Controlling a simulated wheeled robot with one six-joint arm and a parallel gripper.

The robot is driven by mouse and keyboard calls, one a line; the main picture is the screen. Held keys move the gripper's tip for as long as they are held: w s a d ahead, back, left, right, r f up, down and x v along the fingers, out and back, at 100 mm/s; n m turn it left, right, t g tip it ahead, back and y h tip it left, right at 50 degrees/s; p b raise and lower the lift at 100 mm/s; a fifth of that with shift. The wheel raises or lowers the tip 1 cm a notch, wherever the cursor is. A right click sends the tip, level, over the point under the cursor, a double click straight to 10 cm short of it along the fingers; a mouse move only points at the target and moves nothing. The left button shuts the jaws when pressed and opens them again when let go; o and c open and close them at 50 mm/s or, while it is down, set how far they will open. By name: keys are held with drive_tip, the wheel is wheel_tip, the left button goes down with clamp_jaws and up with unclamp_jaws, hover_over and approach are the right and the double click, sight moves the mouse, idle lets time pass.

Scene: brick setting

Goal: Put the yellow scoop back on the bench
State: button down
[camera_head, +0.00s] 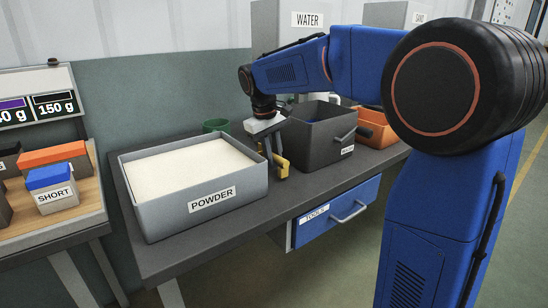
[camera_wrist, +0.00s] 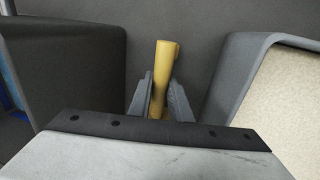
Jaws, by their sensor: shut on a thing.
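The yellow scoop (camera_head: 283,168) is between the fingers of my gripper (camera_head: 270,155), between the powder bin and the dark bin. In the wrist view the yellow scoop (camera_wrist: 165,75) shows as a yellow shaft between the two grey fingertips of my gripper (camera_wrist: 160,97), which are shut on it. The dark bench (camera_head: 240,210) top lies below and behind it. I cannot tell whether the scoop touches the bench. Part of the scoop is hidden by my gripper.
The grey powder bin (camera_head: 190,215) full of pale powder stands left of my gripper. A dark bin (camera_head: 315,155) stands close on the right, with an orange bin (camera_head: 378,140) beyond. A green container (camera_head: 216,125) is behind. Bare bench lies along the front edge, above a blue drawer (camera_head: 335,215).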

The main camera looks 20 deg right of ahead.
drive_tip(key=shift+f, duration=0.55)
drive_tip(key=c, duration=1.6)
unclamp_jaws()
drive_tip(key=shift+o, duration=0.2)
drive_tip(key=s+a+r, duration=0.1)
drive_tip(key=a+r, duration=0.2)
drive_tip(key=r, duration=1.3)
drive_tip(key=s+d+f+m+t+y, duration=0.1)
drive_tip(key=s+d+f, duration=0.25)
drive_tip(key=s, duration=0.55)
drive_tip(key=s+d+f+m+t, duration=0.1)
drive_tip(key=s+d+f, duration=0.1)
drive_tip(key=s+f, duration=0.45)
drive_tip(key=s+d+f+m+t+y, duration=0.1)
drive_tip(key=s+f+t, duration=0.1)
drive_tip(key=s+f, duration=1.3)
drive_tip(key=shift+s+d+m, duration=0.2)
drive_tip(key=shift+s+m, duration=0.1)
drive_tip(key=shift+s, duration=0.85)
